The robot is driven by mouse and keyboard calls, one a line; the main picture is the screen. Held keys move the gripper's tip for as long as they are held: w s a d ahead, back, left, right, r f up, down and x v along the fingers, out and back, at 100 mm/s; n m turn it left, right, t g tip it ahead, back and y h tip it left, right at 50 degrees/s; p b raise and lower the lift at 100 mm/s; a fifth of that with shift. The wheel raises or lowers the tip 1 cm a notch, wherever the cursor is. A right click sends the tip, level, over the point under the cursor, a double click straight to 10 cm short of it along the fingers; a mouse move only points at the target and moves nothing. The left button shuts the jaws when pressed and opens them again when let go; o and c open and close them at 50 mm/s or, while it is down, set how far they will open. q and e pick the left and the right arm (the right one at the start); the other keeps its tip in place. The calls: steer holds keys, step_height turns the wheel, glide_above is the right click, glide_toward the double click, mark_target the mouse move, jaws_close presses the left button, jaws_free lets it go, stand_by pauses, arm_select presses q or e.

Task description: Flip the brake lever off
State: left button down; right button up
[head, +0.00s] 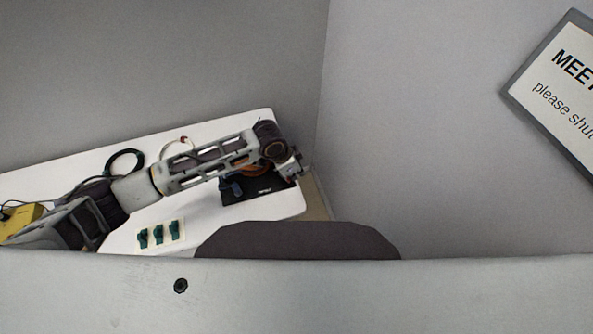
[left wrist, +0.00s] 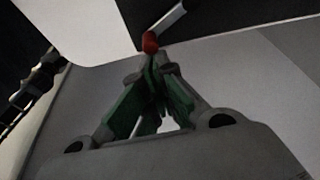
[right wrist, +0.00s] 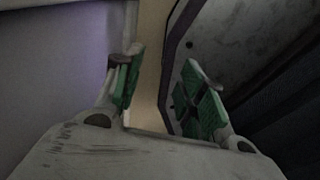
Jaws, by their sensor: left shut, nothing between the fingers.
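The brake lever shows in the left wrist view as a pale bar with a red knob (left wrist: 150,42) at its end, over a black plate (left wrist: 215,22). My left gripper (left wrist: 158,62) is shut and empty, its green-padded fingertips just below the knob in that view; I cannot tell whether they touch it. In the head view my left gripper (head: 293,170) is at the right edge of the black plate (head: 265,189), and my arm hides part of the plate. My right gripper (right wrist: 163,80) is open and empty, away from the table.
The white table (head: 118,236) holds a card with three dark green pieces (head: 159,234), a black cable loop (head: 124,160) and a yellow box (head: 22,214). An orange part (head: 252,169) and a blue part (head: 230,188) are near the plate. Grey walls stand close behind and right.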

arm_select(q)
steer(key=shift+s+a+r+m+p, duration=0.15)
steer(key=shift+s+m+p, duration=0.1)
steer(key=shift+m+p, duration=0.4)
steer(key=shift+s+a+g+p, duration=0.1)
steer(key=shift+s+g+p, duration=0.05)
steer(key=shift+g+p, duration=0.15)
steer(key=shift+s+a+m+g+p, duration=0.3)
steer(key=shift+s+m+p, duration=0.15)
steer(key=shift+m+p, duration=0.45)
steer(key=shift+s+a+m, duration=0.1)
steer(key=shift+m, duration=0.35)
steer(key=shift+s+a+m+g+p, duration=0.25)
steer(key=shift+m+g+p, duration=0.1)
steer(key=shift+m, duration=0.35)
steer(key=shift+s+a+m+g+p, duration=0.4)
steer(key=shift+a+m, duration=0.2)
steer(key=shift+m, duration=0.7)
arm_select(e)
steer(key=r, duration=0.2)
steer(key=a+r, duration=0.1)
steer(key=r, duration=0.2)
steer(key=shift+s+a+r, duration=0.15)
steer(key=shift+s+r, duration=0.05)
arm_select(q)
steer(key=shift+w+d, duration=0.1)
arm_select(e)
steer(key=shift+a, duration=0.15)
